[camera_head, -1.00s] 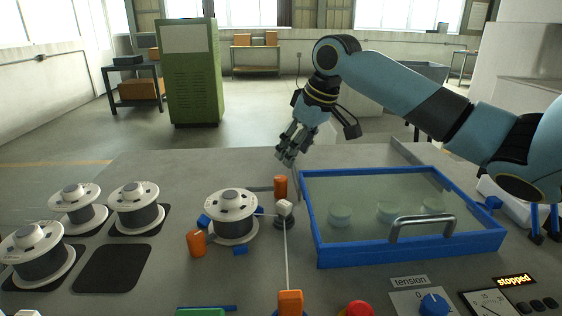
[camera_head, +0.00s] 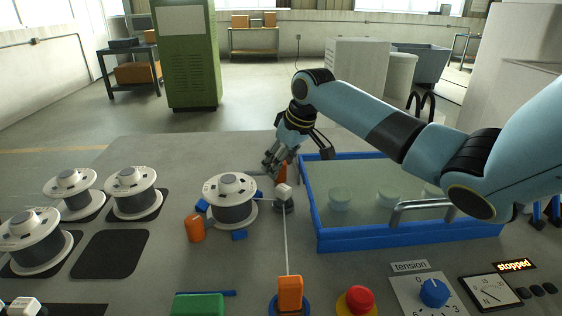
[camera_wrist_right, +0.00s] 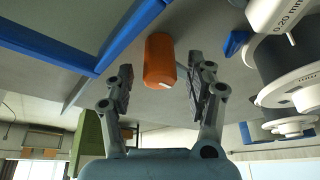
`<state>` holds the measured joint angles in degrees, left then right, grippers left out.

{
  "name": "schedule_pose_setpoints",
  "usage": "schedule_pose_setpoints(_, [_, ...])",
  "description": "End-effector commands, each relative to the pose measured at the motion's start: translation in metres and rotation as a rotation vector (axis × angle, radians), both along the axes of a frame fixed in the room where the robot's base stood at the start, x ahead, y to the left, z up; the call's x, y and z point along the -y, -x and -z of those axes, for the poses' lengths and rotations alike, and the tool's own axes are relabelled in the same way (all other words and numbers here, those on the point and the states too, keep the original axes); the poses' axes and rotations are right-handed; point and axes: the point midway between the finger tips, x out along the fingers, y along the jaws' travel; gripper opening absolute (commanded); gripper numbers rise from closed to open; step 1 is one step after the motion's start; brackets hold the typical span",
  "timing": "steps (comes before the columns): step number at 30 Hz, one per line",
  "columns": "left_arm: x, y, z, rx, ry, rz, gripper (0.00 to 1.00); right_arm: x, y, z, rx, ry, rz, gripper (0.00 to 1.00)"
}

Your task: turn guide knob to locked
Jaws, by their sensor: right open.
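My right gripper (camera_head: 273,165) is open at the far side of the bench, pointing down beside an upright orange cylinder (camera_head: 282,172). In the right wrist view, the same orange cylinder (camera_wrist_right: 160,60), with a small white mark, lies between the open fingers (camera_wrist_right: 158,85), apart from both. A white block on a dark round base (camera_head: 283,194) stands just in front of it, with the wire bending there. An orange knob on a blue base (camera_head: 290,292) sits at the near edge. Which one is the guide knob cannot be told. My left gripper is not in view.
A white spool (camera_head: 231,197) stands left of the guide, with another orange post (camera_head: 195,229) beside it. A blue-framed tank (camera_head: 318,232) with a handled cover lies right. A red button (camera_head: 360,297), tension dial (camera_head: 434,292) and "stopped" display (camera_head: 515,266) line the near right.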

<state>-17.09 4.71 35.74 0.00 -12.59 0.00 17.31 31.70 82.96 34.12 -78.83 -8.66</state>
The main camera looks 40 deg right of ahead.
Motion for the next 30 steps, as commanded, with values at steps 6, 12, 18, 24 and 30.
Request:
schedule_pose_setpoints(6, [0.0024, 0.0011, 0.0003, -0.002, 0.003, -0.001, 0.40, 0.0001, 0.0000, -0.0004, 0.000, 0.000, 0.000, 0.47])
schedule_pose_setpoints(12, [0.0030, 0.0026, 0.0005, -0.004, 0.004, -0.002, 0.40, 0.0001, 0.0001, -0.0006, 0.000, 0.000, 0.000, 0.21])
schedule_pose_setpoints(18, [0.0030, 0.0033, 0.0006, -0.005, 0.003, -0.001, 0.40, 0.0001, 0.0002, -0.0007, 0.000, 0.000, 0.000, 0.00])
schedule_pose_setpoints(24, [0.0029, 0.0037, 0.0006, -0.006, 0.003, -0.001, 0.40, 0.0001, 0.0002, -0.0007, 0.000, 0.000, 0.000, 0.00])
schedule_pose_setpoints(30, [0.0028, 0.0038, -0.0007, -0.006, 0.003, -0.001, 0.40, 0.0003, 0.0001, -0.0011, 0.000, -0.001, -0.022, 0.00])
